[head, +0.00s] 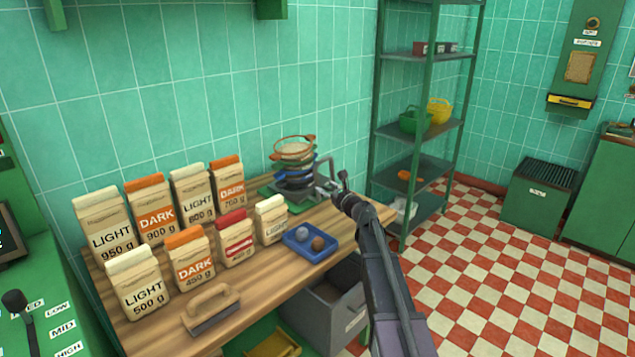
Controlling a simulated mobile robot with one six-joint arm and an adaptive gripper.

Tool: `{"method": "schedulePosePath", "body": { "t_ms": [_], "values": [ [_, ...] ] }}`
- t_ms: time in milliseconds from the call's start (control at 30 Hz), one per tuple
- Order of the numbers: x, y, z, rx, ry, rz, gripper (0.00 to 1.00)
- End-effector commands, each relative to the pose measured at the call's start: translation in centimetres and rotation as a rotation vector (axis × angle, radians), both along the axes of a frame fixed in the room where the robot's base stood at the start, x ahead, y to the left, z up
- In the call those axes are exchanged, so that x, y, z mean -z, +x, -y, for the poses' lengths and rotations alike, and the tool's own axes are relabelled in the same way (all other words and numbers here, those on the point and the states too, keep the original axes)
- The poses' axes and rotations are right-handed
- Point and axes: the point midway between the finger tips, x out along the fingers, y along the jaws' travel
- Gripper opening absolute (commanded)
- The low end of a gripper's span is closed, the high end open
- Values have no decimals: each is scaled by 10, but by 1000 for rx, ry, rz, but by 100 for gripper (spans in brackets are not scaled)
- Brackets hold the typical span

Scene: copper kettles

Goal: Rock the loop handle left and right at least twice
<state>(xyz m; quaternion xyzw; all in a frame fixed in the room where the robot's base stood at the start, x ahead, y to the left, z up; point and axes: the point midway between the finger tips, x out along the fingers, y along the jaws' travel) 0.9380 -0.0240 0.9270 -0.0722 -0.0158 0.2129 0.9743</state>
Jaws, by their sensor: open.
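My arm reaches in from the lower right. My gripper (326,178) is open at the table's far right corner, beside a stack of round pans or lids. It is well to the right of the loop handle and behind it, not touching it. Whether the fingers touch the stack, I cannot tell.
Several paper coffee bags (155,210) stand in two rows on the table (150,334). A blue tray (329,250) with two balls lies to their right. The stack (294,150) stands at the back. A green shelf (428,55) rises behind. The checkered floor is open at right.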

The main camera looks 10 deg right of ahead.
Motion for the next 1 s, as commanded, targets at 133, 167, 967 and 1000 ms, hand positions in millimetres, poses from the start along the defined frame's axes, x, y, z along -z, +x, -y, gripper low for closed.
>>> {"method": "schedulePosePath", "body": {
  "t_ms": [133, 167, 967, 1000],
  "values": [
    [0, 25, -10, 0, 0, 0, 59],
    [0, 28, -12, 0, 0, 0, 59],
    [0, 56, -27, 0, 0, 0, 39],
    [0, 56, -27, 0, 0, 0, 27]
  ]
}}
